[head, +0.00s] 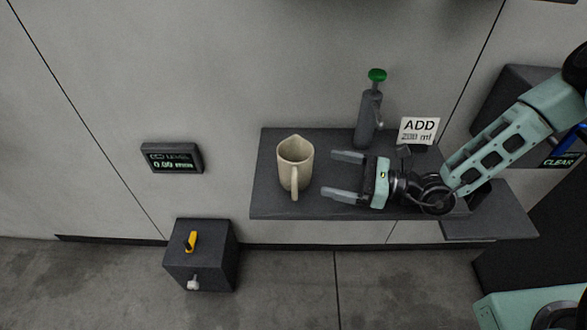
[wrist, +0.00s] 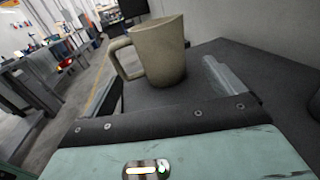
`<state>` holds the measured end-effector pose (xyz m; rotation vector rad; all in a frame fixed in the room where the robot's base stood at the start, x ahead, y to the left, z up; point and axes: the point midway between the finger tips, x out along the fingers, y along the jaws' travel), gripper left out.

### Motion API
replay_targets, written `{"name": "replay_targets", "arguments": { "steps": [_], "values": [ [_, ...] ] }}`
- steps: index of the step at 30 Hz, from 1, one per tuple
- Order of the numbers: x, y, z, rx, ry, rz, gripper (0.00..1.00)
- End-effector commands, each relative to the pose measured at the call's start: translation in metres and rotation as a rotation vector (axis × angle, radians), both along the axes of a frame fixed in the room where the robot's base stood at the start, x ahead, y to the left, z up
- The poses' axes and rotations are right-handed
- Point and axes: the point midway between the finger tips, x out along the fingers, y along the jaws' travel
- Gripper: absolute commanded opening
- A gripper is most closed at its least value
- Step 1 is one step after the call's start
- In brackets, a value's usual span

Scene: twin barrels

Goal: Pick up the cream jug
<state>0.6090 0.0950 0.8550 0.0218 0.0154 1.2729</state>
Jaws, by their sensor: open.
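The cream jug (head: 293,165) stands upright on the dark grey shelf (head: 262,207), left of my gripper. Its handle faces the front of the shelf. My gripper (head: 345,174) is open and empty, with its fingers pointing left toward the jug and ending a short way from it. In the wrist view the jug (wrist: 160,52) stands ahead, beyond the gripper's palm, with its handle on the left. One finger (wrist: 224,76) shows at the right of the jug; the other is hard to make out at the left.
A dark dispenser with a green knob (head: 371,108) stands behind my gripper, beside an "ADD" sign (head: 419,131). A level display (head: 172,158) reading 0.00 is on the wall. A dark box with a yellow lever (head: 200,255) is lower left. The shelf's left end is close to the jug.

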Motion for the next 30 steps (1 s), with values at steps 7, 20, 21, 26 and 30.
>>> {"name": "replay_targets", "arguments": {
  "steps": [7,20,21,26,30],
  "values": [
    [0.013,0.044,0.001,0.0,-0.002,0.004,0.94],
    [0.025,0.086,0.001,0.0,-0.001,0.004,0.94],
    [0.027,0.092,0.001,-0.001,-0.001,0.005,0.94],
    [0.032,0.108,0.0,-0.001,-0.001,0.004,0.94],
    [0.033,0.111,0.0,-0.001,-0.001,0.002,0.94]
  ]
}}
